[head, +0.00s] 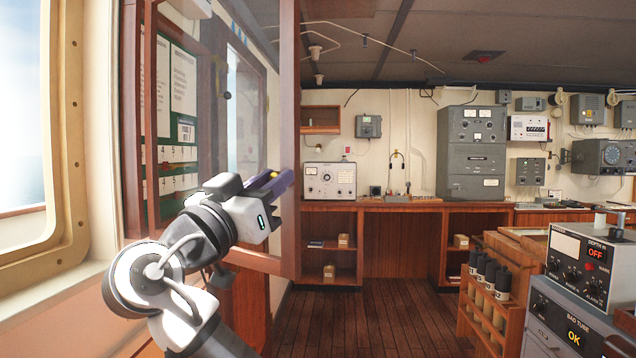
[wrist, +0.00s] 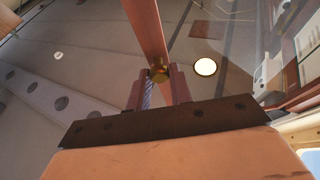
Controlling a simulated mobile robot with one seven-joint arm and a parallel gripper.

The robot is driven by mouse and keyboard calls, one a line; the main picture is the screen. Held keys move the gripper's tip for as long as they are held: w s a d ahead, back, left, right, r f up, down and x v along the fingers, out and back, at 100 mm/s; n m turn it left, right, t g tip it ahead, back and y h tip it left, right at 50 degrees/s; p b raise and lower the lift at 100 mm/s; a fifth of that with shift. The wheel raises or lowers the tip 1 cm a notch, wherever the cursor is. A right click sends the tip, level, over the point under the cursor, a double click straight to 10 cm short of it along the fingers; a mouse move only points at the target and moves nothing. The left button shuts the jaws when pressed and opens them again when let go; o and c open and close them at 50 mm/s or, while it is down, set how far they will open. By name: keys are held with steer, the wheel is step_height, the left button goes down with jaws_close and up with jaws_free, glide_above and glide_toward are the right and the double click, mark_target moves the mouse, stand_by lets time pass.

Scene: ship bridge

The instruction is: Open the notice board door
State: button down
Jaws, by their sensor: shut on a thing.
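The notice board door (head: 287,110) is a glass pane in a reddish wooden frame. It stands swung out from the notice board (head: 183,130) on the left wall, whose papers show through and beside the glass. My gripper (head: 272,183) is at the door's free edge, at about mid-height of what shows. In the wrist view my gripper (wrist: 158,88) is shut on a small brass knob (wrist: 158,72) on the door's wooden stile (wrist: 147,30). In the head view my fingers largely hide the knob.
A window (head: 40,130) is at the far left. A wooden counter (head: 375,205) with equipment runs along the back wall. A grey console (head: 580,265) and a wooden rack (head: 485,300) stand at the right. The plank floor (head: 365,315) between is clear.

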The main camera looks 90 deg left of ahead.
stand_by(0.4)
steer(key=c, duration=1.3)
jaws_free()
steer(key=b+v, duration=0.4)
steer(key=v, duration=1)
steer(key=shift+w, duration=0.1)
